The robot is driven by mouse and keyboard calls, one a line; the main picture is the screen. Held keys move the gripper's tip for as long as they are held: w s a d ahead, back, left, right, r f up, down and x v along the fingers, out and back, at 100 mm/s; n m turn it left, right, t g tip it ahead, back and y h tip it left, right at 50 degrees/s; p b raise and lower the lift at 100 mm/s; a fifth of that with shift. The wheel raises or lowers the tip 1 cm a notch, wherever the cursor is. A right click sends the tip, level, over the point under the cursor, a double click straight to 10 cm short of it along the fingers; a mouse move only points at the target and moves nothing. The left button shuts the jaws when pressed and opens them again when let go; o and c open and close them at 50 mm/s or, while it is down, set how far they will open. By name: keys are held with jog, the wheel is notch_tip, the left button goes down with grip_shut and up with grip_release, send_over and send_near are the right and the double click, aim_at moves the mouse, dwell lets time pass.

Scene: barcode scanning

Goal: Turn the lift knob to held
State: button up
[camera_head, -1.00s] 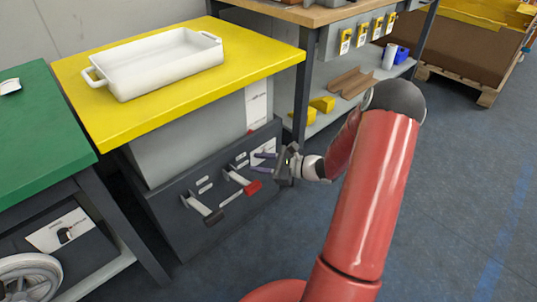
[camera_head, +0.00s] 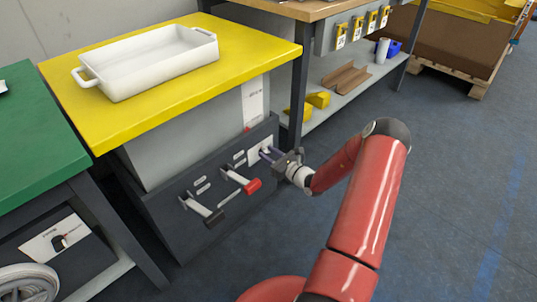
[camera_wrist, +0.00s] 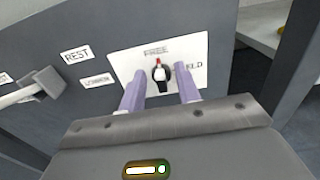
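The lift knob (camera_wrist: 161,76) is a small dark knob with a red-tipped pointer, on a white label plate (camera_wrist: 128,60) in the wrist view. The pointer aims up at the word FREE; the other word, to the right, is partly hidden and ends in "ELD". My gripper (camera_wrist: 160,90) is open, its two purple fingers on either side of the knob. I cannot tell whether they touch it. In the head view my gripper (camera_head: 271,155) is at the right end of the dark front panel (camera_head: 160,215), and the knob is too small to make out.
A red-ended lever (camera_head: 240,181) and a black-ended lever (camera_head: 203,210) stick out of the panel left of my gripper. The yellow table top (camera_head: 75,85) with a white tray (camera_head: 150,65) overhangs above. A dark table leg (camera_head: 296,95) stands close on the right.

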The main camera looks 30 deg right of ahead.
jog(key=shift+w+a, duration=0.1)
jog(key=shift+w, duration=0.15)
jog(key=shift+c, duration=0.2)
jog(key=c, duration=0.6)
jog(key=shift+c, duration=0.2)
